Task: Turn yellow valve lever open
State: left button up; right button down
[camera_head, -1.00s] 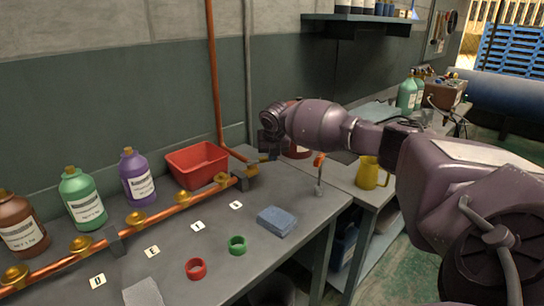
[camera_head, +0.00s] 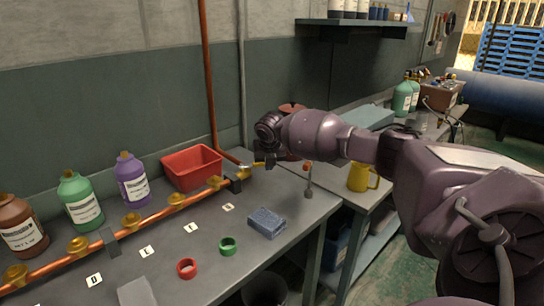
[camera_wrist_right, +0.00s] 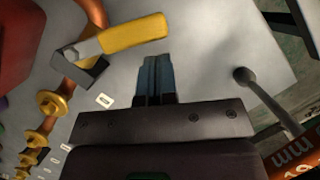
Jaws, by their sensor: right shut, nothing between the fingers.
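The yellow valve lever (camera_head: 259,164) sits at the right end of the copper pipe (camera_head: 150,218), mostly hidden behind my right gripper in the head view. In the right wrist view the lever's yellow handle (camera_wrist_right: 135,35) extends to the right from a grey metal base. My right gripper (camera_head: 270,161) is shut and empty at the lever's free end. In the wrist view its closed fingertips (camera_wrist_right: 155,62) are just beside the handle with a small visible gap; whether they touch cannot be told. My left gripper is not in view.
A red bin (camera_head: 192,168) stands behind the pipe. An upright rod with an orange tip (camera_head: 308,180) stands to the right of the gripper. A yellow jug (camera_head: 362,177) stands further right.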

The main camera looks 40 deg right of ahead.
jog(key=s+d+p+v, duration=0.1)
jog(key=p+v, duration=0.1)
jog(key=v, duration=0.8)
jog(key=shift+s+a+f+n+t+h+p, duration=0.6)
jog(key=shift+s+a+f+t+h+p, duration=1.35)
jog(key=shift+s+a+f+t, duration=0.95)
jog(key=shift+t, duration=0.5)
jog(key=x, duration=0.3)
jog(key=b+x, duration=0.1)
jog(key=x, duration=0.5)
jog(key=shift+w+a+f, duration=0.1)
jog(key=shift+w+a, duration=0.15)
jog(key=shift+a, duration=0.05)
jog(key=w, duration=0.1)
jog(key=w+d+b, duration=0.1)
jog(key=shift+w+d+f, duration=0.1)
jog(key=shift+w+d, duration=0.2)
jog(key=shift+w, duration=0.05)
jog(key=shift+w+d, duration=0.35)
jog(key=shift+w, duration=0.2)
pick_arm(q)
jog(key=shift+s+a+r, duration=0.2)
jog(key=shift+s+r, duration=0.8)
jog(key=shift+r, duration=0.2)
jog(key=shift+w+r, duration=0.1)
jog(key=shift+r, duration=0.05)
